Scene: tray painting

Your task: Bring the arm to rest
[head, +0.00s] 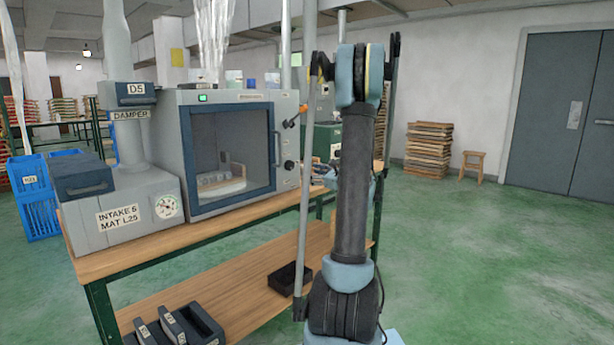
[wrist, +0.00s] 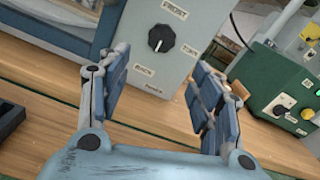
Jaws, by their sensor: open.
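My gripper (wrist: 160,95) is open in the wrist view, its two blue-padded fingers spread apart with nothing between them. Beyond the fingers is a grey control panel with a black knob (wrist: 161,38), and the wooden bench top lies below it. In the head view my arm stands upright at the centre right, in front of the bench (head: 180,232). The gripper is hard to make out there, largely hidden behind the arm.
A grey cabinet with a glass door (head: 232,150) stands on the bench beside an intake box (head: 120,208). A green box (wrist: 278,92) is at right in the wrist view. Stacked wooden trays (head: 428,148) and a stool (head: 473,165) stand by the wall. Green floor at right is clear.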

